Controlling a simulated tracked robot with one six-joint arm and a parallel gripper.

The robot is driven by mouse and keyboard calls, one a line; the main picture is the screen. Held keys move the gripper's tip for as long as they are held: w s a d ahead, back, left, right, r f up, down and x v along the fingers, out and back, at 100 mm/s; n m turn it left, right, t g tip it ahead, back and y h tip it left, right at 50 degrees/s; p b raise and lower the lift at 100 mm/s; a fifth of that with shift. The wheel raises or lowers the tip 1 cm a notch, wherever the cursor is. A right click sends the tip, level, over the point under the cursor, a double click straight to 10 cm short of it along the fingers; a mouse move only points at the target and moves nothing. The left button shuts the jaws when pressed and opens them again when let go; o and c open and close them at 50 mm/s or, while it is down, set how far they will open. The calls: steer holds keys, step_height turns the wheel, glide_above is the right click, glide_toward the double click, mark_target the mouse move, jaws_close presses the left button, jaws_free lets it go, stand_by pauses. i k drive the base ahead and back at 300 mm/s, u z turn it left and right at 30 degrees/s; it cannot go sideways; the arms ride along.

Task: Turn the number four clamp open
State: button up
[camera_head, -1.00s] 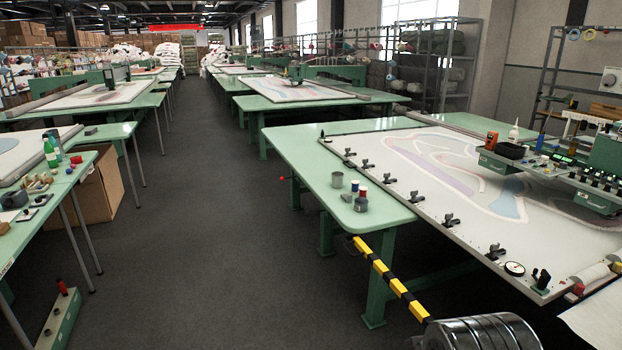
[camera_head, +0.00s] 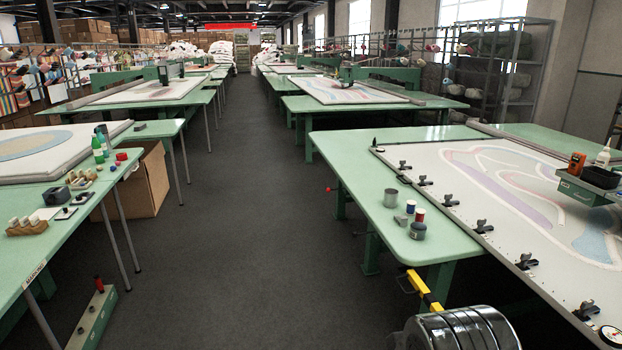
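Several black clamps run along the near long edge of the white tufting frame (camera_head: 510,220) on the green table at right. From far to near I see a far clamp (camera_head: 404,165), then clamps (camera_head: 424,181), (camera_head: 449,199), (camera_head: 483,227), (camera_head: 525,262) and the nearest clamp (camera_head: 586,311). I cannot read any numbers on them. They are too small to tell which handles are open or closed. My gripper is not in view.
On the green table's (camera_head: 345,165) front edge stand a grey cup (camera_head: 390,198), thread spools (camera_head: 420,214) and a dark jar (camera_head: 417,231). A yellow-and-black bar (camera_head: 422,288) is below. The wide aisle (camera_head: 235,220) is clear.

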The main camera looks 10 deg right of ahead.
mark_target(448, 197)
steer(key=u, duration=0.15)
steer(key=i, duration=2.1)
steer(key=z, duration=0.55)
steer(key=i, duration=0.7)
steer(key=z, duration=0.4)
steer(key=i, duration=0.85)
steer(key=z, duration=0.35)
